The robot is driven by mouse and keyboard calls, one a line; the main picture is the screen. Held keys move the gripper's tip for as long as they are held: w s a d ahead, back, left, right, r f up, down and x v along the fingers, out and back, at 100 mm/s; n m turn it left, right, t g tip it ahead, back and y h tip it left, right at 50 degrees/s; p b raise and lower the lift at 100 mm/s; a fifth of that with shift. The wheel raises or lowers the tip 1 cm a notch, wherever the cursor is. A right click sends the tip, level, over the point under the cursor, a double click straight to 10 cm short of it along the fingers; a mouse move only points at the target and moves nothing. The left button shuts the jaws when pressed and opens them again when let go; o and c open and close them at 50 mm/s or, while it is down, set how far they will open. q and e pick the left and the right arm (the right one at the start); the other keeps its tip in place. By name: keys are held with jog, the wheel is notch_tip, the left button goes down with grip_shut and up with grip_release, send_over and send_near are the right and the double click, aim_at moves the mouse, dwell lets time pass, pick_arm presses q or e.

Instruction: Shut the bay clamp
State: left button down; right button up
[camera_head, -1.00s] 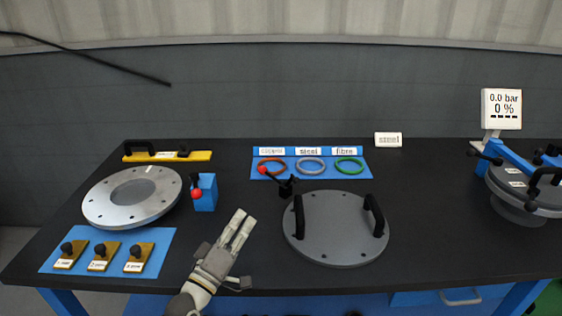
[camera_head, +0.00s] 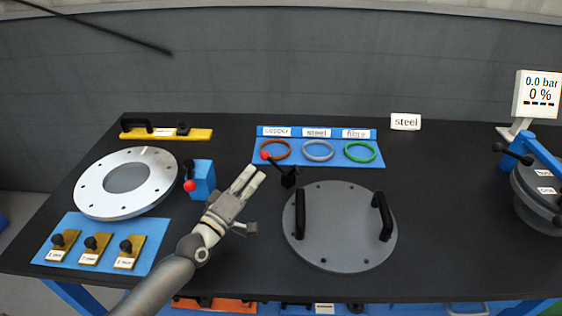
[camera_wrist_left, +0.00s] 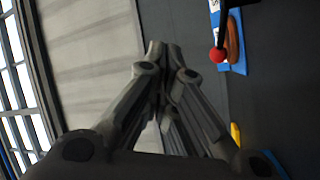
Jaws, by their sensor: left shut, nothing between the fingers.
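A small black clamp (camera_head: 288,178) stands on the bench at the back left edge of the grey round cover. Its lever slants up and left to a red ball knob (camera_head: 265,155) in front of the copper ring. A blue block (camera_head: 202,181) with another red knob (camera_head: 189,185) stands beside the pale flange; which one is the bay clamp is not labelled. My left gripper (camera_head: 254,176) is shut and empty, just left of the black clamp and below its knob in the picture. In the left wrist view a red knob (camera_wrist_left: 216,55) shows right of the fingertips (camera_wrist_left: 163,48). My right gripper is out of view.
The grey cover (camera_head: 338,228) with two black handles lies right of the gripper. The pale flange (camera_head: 95,190) and a blue mat (camera_head: 70,226) with several small blocks are at left. The ring rack (camera_head: 318,132) is behind.

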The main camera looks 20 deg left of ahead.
pick_arm(q)
jog(key=x, duration=1)
jog(key=shift+s+d+f+p, duration=0.4)
jog(key=shift+d+f, duration=0.2)
jog(key=shift+d, duration=0.15)
jog(key=shift+s+d+f+p, duration=0.25)
jog(key=shift+d+f+p, duration=0.1)
jog(key=shift+d+f, duration=0.35)
jog(key=shift+r, duration=0.1)
jog(key=d+m+b, duration=0.1)
jog(key=s+m+h+b, duration=0.1)
jog(key=m, duration=0.1)
jog(key=shift+d, duration=0.35)
